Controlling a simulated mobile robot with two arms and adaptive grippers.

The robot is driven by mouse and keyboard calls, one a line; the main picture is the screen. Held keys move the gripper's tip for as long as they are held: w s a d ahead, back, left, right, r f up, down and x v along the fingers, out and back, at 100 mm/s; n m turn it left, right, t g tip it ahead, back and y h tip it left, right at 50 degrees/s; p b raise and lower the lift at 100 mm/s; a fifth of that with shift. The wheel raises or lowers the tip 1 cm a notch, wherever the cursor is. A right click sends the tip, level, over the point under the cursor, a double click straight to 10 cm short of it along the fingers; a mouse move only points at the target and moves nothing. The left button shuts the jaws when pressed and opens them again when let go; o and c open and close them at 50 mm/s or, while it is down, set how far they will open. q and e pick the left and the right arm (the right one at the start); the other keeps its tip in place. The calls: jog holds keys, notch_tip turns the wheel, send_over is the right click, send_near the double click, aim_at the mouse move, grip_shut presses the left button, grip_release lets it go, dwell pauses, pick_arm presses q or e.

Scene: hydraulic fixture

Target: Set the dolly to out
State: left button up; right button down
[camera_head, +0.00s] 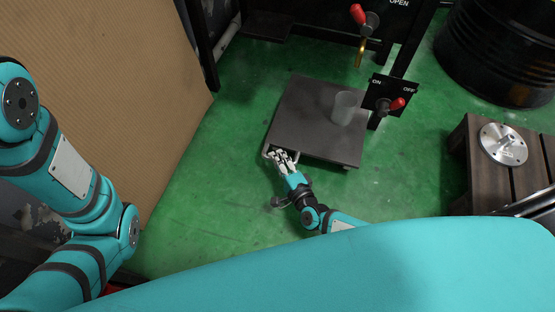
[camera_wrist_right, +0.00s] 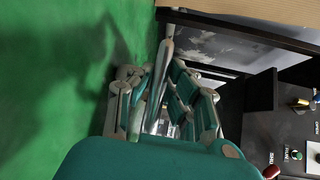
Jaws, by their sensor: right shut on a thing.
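The dolly (camera_head: 303,116) is a flat dark plate low over the green floor, in the middle of the head view. A grey handle (camera_head: 266,150) shows at its near left edge. My right gripper (camera_head: 279,156) is at that edge and is shut on the dolly handle. In the right wrist view, the handle's metal bar (camera_wrist_right: 161,68) runs between the fingers of my right gripper (camera_wrist_right: 160,104). The fingers hide part of the handle. My left arm shows at the left of the head view, but its gripper is out of view.
A translucent cup (camera_head: 345,107) stands on the dolly. A black ON/OFF panel with a red-handled valve (camera_head: 390,104) is beside it. A cardboard-coloured panel (camera_head: 120,70) is at left, a wooden pallet (camera_head: 480,180) at right. The floor in front is clear.

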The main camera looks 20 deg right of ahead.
jog(key=shift+s+a+f, duration=0.2)
jog(key=shift+s+f, duration=0.1)
jog(key=shift+s, duration=0.1)
jog(key=c, duration=1.5)
grip_release()
jog(key=shift+c, duration=0.2)
jog(key=shift+o, duration=1.1)
jog(key=shift+r, duration=0.1)
jog(key=shift+o, duration=0.2)
jog(key=shift+w, duration=0.1)
jog(key=shift+w+d+r, duration=0.15)
